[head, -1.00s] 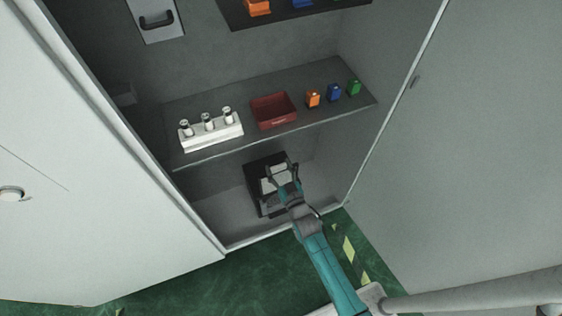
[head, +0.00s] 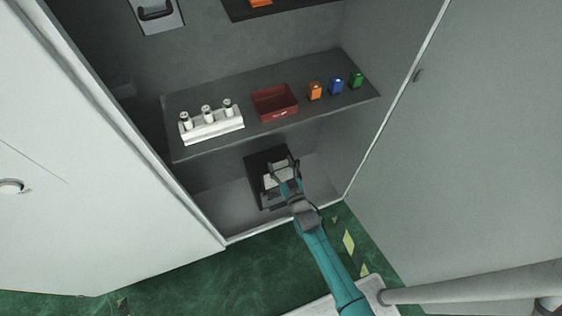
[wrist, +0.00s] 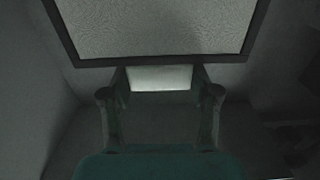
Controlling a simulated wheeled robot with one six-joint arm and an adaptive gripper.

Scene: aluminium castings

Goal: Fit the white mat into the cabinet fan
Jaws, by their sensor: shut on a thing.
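The cabinet fan (head: 256,181) is a black square unit low in the cabinet, under the shelf. The white mat (head: 277,175) shows as a pale patch in front of it, between my gripper's fingers. My gripper (head: 281,168) is shut on the mat. In the wrist view, a bright white piece (wrist: 160,78) lies between the two fingers. Above it is a pale speckled panel (wrist: 155,28) inside a dark frame. I cannot tell how the white piece joins this panel, or whether the mat is seated in the fan. My gripper hides part of the fan.
The shelf (head: 252,134) above holds a white rack (head: 212,127) with three cylinders, a red bin (head: 274,103) and orange, blue and green small items. Open doors (head: 95,190) stand at left and right (head: 470,150). The cabinet floor beside the fan is clear.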

